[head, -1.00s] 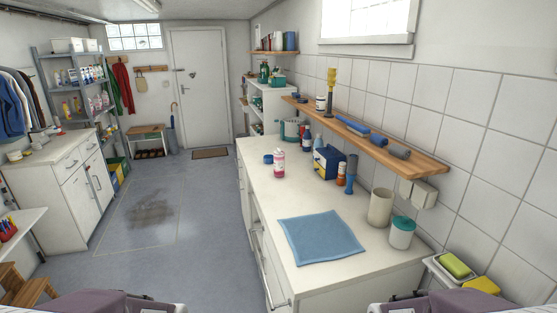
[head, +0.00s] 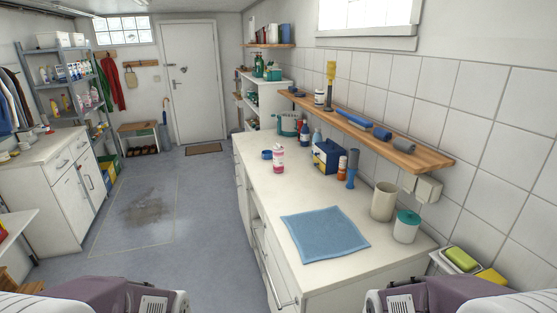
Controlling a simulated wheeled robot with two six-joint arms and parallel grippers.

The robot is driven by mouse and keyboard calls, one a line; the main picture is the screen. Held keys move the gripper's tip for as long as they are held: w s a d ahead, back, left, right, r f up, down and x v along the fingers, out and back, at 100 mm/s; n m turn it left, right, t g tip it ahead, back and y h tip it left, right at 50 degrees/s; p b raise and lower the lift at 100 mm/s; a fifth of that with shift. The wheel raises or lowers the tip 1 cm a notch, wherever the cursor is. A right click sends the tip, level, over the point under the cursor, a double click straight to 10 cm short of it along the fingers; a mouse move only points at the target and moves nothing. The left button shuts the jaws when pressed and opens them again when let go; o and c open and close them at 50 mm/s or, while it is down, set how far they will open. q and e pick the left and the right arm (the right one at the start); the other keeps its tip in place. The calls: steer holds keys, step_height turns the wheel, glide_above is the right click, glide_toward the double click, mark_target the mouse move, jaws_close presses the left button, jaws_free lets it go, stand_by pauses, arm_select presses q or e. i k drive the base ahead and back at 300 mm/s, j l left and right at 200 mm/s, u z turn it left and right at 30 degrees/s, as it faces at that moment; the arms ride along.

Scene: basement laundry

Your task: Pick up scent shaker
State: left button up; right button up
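A small pink-and-white bottle (head: 278,159) stands upright on the white counter (head: 257,183), towards its left side. It looks like the scent shaker, but its label is too small to read. A low blue round thing (head: 267,154) sits just left of it. Parts of my two arms show at the bottom left and bottom right edges, well short of the bottle. Neither gripper's fingers are in view.
A blue cloth (head: 324,237) lies on the near counter. A blue box (head: 327,157), a beige cup (head: 384,201) and a teal-lidded jar (head: 406,226) stand along the wall side. A wooden shelf (head: 420,155) overhangs there. The floor left of the counter is clear.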

mark_target(277, 154)
steer(key=i+j+z, duration=0.1)
steer(key=j, duration=0.25)
steer(key=i+j+z, duration=0.1)
steer(key=i+j, duration=0.15)
steer(key=i+j+z, duration=0.1)
steer(key=j, duration=0.35)
steer(key=i+j+z, duration=0.1)
steer(key=j, duration=0.3)
steer(key=i+j+z, duration=0.1)
steer(key=i+j, duration=0.15)
steer(key=j, duration=0.15)
steer(key=i+j+z, duration=0.15)
steer(key=i+j, duration=0.25)
steer(key=i+j+z, duration=0.15)
steer(key=i+j, duration=0.25)
steer(key=i+j+z, duration=0.15)
steer(key=i+j, duration=0.2)
steer(key=j, duration=0.15)
steer(key=i+j+z, duration=0.15)
steer(key=i+j, duration=0.2)
steer(key=j, duration=0.15)
